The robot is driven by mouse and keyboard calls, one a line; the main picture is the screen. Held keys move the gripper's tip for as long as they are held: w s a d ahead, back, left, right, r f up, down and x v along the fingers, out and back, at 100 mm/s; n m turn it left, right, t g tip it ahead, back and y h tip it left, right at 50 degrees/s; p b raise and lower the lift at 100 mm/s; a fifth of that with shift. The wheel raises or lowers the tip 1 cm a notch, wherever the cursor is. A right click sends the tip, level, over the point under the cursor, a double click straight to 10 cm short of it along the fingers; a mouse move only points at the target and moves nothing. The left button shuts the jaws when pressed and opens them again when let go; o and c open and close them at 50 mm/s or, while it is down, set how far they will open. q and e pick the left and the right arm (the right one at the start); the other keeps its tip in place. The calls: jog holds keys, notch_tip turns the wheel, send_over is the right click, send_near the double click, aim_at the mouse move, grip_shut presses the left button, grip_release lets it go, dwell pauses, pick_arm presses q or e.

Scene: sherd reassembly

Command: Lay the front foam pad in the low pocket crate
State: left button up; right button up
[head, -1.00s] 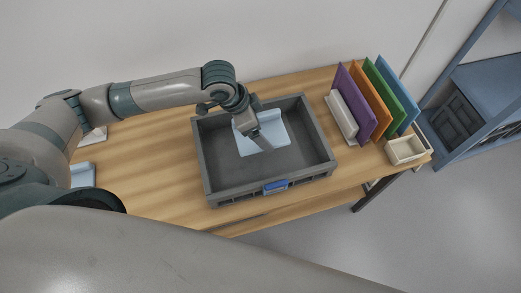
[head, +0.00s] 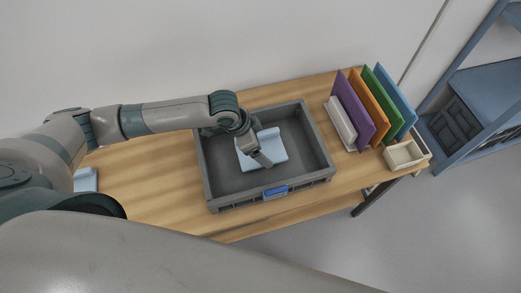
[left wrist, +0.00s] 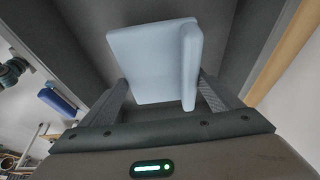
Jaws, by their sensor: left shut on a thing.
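The light blue foam pad (head: 272,146), with a raised ridge along one edge, is inside the walls of the grey low crate (head: 318,135). My left gripper (head: 263,158) is shut on the pad from above. In the left wrist view the pad (left wrist: 150,62) sits between the two fingers, with the dark crate floor (left wrist: 222,45) behind it. I cannot tell whether the pad touches the floor. My right gripper is not in view.
A second light blue piece (head: 86,180) lies at the table's left, partly hidden by my arm. A rack of coloured panels (head: 358,112) and a small cream tray (head: 405,154) stand right of the crate. A blue shelf (head: 480,90) stands beyond the table.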

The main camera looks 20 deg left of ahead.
pick_arm(q)
jog(key=shift+f, duration=0.2)
jog(key=shift+f+p, duration=0.5)
jog(key=shift+f, duration=1.15)
jog(key=shift+f, duration=0.1)
jog(key=o, duration=0.9)
